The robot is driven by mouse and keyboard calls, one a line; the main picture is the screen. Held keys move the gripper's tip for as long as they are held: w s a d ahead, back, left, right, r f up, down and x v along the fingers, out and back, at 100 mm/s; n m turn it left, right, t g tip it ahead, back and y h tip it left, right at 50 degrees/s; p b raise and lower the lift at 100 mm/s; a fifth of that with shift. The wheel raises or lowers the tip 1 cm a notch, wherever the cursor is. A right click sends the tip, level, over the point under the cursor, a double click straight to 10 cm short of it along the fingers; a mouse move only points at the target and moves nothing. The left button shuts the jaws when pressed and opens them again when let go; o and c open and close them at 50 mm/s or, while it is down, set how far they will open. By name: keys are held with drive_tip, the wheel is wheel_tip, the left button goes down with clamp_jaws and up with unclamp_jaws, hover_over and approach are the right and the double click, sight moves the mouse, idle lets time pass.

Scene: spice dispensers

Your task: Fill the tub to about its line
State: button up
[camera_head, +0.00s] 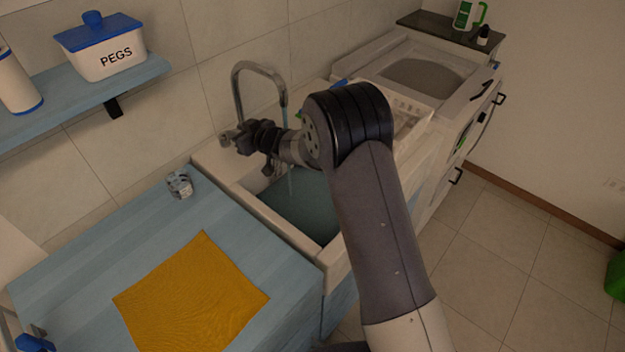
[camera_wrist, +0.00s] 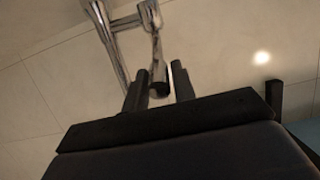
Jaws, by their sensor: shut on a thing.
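The tub (camera_head: 305,210) is a white sink with blue-green water in it, partly hidden behind my arm. I cannot make out its line. A chrome tap (camera_head: 240,85) arches over the tub, and a thin stream of water (camera_head: 284,116) falls from its spout. My gripper (camera_head: 238,138) is at the base of the tap, on its handle. In the wrist view, my gripper (camera_wrist: 160,82) has its two fingers around a small dark end (camera_wrist: 159,90) of the tap's handle, with the chrome tap body (camera_wrist: 125,22) above.
A blue counter (camera_head: 60,270) with a yellow cloth (camera_head: 190,295) and a small clear object (camera_head: 180,184) lies left of the tub. A shelf (camera_head: 60,100) holds a pegs box (camera_head: 105,60). A washer (camera_head: 420,75) stands beyond the tub.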

drive_tip(key=shift+f, duration=0.15)
drive_tip(key=shift+s+d+f+b, duration=0.2)
drive_tip(key=shift+d+f+b, duration=0.05)
drive_tip(key=shift+f+b, duration=0.25)
drive_tip(key=shift+s+d+f+b, duration=0.2)
drive_tip(key=shift+f+b, duration=0.2)
drive_tip(key=shift+b, duration=0.05)
drive_tip(key=shift+s+d+f+b, duration=0.2)
drive_tip(key=shift+f+b, duration=0.35)
drive_tip(key=shift+f, duration=0.2)
drive_tip(key=o, duration=0.9)
drive_tip(key=shift+r, duration=0.1)
